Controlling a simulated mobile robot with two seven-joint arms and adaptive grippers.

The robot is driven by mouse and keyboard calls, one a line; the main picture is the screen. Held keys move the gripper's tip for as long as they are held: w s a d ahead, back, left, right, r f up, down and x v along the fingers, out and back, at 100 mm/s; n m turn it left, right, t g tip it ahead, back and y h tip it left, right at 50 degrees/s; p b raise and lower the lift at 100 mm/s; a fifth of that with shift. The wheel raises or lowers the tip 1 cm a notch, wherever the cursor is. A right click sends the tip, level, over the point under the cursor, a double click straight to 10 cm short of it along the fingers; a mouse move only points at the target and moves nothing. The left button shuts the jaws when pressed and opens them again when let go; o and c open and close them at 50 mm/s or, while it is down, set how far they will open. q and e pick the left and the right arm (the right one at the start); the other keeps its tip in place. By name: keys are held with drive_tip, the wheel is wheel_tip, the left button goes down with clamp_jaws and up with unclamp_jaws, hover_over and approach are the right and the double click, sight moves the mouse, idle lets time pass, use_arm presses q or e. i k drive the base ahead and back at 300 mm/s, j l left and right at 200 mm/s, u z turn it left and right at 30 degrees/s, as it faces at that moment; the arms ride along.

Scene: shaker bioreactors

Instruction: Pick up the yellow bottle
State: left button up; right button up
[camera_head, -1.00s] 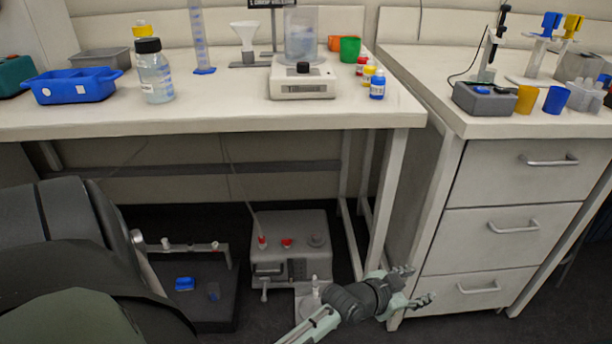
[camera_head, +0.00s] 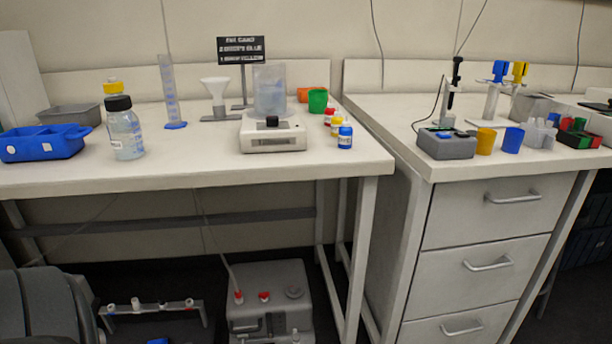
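A small bottle with a yellow cap (camera_head: 337,126) stands upright near the right end of the left table. It is between a red-capped bottle (camera_head: 328,116) behind it and a blue-capped bottle (camera_head: 345,137) in front, close to both. The blue-capped bottle hides part of it. A larger bottle with a yellow cap (camera_head: 113,87) is at the left, mostly hidden behind a black-capped clear bottle (camera_head: 124,130). Neither of my grippers is in view.
A white scale with a beaker (camera_head: 274,139) stands left of the small bottles, and a green cup (camera_head: 318,100) behind them. A blue tub (camera_head: 42,145) is at the far left. A gap separates this table from the right-hand drawer bench (camera_head: 480,215). The table's front is clear.

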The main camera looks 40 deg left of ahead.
sight(337, 120)
drive_tip(key=u, duration=0.35)
drive_tip(key=i+l+u, duration=0.15)
drive_tip(key=u, duration=0.2)
drive_tip(key=i+l+u, duration=0.15)
drive_tip(key=l+u, duration=0.2)
drive_tip(key=i+l+u, duration=0.1)
drive_tip(key=l+u, duration=0.25)
drive_tip(key=i+l+u, duration=0.2)
drive_tip(key=l, duration=0.3)
drive_tip(key=l+u, duration=0.15)
drive_tip(key=l, duration=0.35)
